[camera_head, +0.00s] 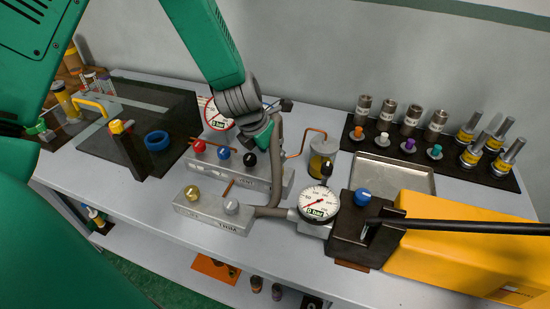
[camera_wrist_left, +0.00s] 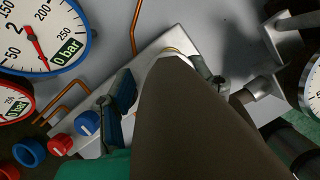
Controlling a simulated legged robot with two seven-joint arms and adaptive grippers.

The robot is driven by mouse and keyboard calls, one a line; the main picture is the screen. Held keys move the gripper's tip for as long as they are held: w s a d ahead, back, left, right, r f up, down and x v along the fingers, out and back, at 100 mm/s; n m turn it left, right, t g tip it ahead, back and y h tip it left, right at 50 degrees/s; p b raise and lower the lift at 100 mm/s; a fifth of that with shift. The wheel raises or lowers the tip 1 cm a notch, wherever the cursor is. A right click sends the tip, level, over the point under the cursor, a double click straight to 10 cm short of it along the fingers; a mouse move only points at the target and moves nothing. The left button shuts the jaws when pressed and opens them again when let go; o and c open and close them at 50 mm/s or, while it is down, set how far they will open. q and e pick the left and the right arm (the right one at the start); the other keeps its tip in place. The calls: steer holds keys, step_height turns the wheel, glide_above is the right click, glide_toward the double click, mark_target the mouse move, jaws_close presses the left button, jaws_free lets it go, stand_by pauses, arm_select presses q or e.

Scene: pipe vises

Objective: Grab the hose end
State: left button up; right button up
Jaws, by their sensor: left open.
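A thick grey hose (camera_head: 277,165) rises in a bend from a fitting beside the white dial gauge (camera_head: 318,204); its upper end is partly hidden by my left gripper (camera_head: 268,130). In the left wrist view the hose (camera_wrist_left: 190,125) is large and close, dark grey-brown, running up from the bottom toward a pale tip. My left gripper (camera_wrist_left: 165,82) is open, with one finger on each side of the hose's far part. I cannot tell whether the fingers touch it. My right gripper is not in view.
A metal manifold block (camera_head: 262,178) with red, blue and black knobs stands under the gripper. A lower block (camera_head: 213,210) is in front. A black vise block (camera_head: 365,235) with a long black bar and a yellow case (camera_head: 450,250) are at right. A metal tray (camera_head: 393,174) is empty.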

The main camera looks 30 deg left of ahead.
mark_target(281, 168)
arm_select(q)
steer(key=shift+x, duration=1.25)
steer(key=shift+w+d+f, duration=0.1)
steer(key=shift+w+d, duration=0.1)
steer(key=shift+d, duration=0.8)
steer(key=shift+r, duration=0.2)
steer(key=c, duration=0.4)
steer(key=shift+s, duration=0.1)
steer(key=c, duration=0.7)
steer(key=shift+a+f, duration=0.2)
steer(key=shift+a, duration=0.5)
jaws_close()
steer(key=shift+d, duration=0.1)
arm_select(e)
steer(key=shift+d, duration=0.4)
